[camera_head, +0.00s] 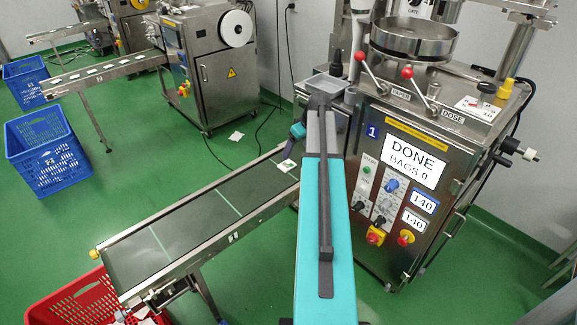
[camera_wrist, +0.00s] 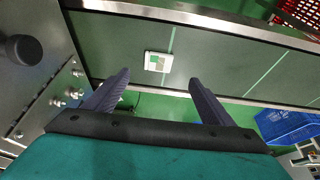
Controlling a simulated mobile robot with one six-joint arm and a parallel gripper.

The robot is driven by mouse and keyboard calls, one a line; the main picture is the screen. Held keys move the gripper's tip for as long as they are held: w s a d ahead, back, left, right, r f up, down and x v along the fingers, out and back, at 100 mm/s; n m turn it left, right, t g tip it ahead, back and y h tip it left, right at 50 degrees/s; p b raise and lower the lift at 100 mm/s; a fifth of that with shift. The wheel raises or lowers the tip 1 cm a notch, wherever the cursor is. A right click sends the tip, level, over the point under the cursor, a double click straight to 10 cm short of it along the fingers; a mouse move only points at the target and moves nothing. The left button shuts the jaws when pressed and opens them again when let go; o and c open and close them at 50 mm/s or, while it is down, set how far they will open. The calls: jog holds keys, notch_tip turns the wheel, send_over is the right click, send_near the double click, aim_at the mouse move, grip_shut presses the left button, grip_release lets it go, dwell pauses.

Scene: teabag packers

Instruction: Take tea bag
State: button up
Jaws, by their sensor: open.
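A small white tea bag (camera_head: 287,165) with a green mark lies flat on the dark conveyor belt (camera_head: 190,215), at the belt's end near the machine. It also shows in the wrist view (camera_wrist: 158,61), on the belt close to a pale green cross line. My gripper (camera_wrist: 158,78) is open and empty. Its two dark fingers stand wide apart, and in the picture the bag appears just beyond and between their tips. The gap between fingers and bag is hard to judge. In the head view my teal arm hides most of the gripper.
The packing machine (camera_head: 400,190) stands right of the belt, with red-knobbed levers and a "DONE BAGS 0" screen. Metal rails (camera_wrist: 230,21) edge the belt. A red crate (camera_head: 75,300) is at the belt's far end. Blue crates (camera_head: 48,160) stand on the green floor at left.

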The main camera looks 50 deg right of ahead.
send_near(288, 165)
jog(key=shift+p+x, duration=0.3)
jog(key=shift+x, duration=0.65)
jog(key=shift+s+a+f, duration=0.1)
jog(key=shift+a, duration=0.05)
jog(key=shift+f, duration=0.1)
jog(key=shift+p+x, duration=0.7)
jog(key=shift+x, duration=1.8)
jog(key=shift+c, duration=0.3)
jog(key=c, duration=1.2)
